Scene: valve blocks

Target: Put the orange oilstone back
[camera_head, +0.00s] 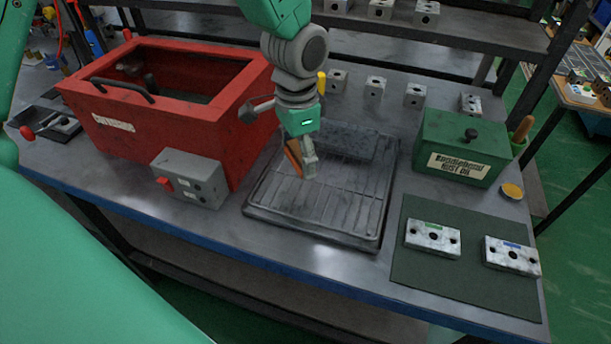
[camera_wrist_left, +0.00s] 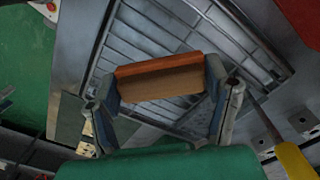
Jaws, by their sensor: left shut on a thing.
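The oilstone (camera_wrist_left: 160,80) is a block with an orange-red face and a tan face. It sits between the two fingers of my left gripper (camera_wrist_left: 163,92), which is shut on it. In the head view my left gripper (camera_head: 303,158) hangs over the tray, and the orange oilstone (camera_head: 293,157) shows at its fingers. The dark tray (camera_head: 262,212) has a wire rack and lies at the middle of the bench. A grey flat block (camera_head: 343,140) lies at the tray's back end. I cannot tell the exact gap between oilstone and rack. My right gripper is not in view.
A red open box (camera_head: 100,135) with a grey switch box (camera_head: 192,178) stands left of the tray. A green lidded box (camera_head: 460,148) stands to the right. Two valve blocks (camera_head: 432,238) (camera_head: 511,255) lie on a dark mat (camera_head: 440,290). Several small blocks (camera_head: 375,87) line the back.

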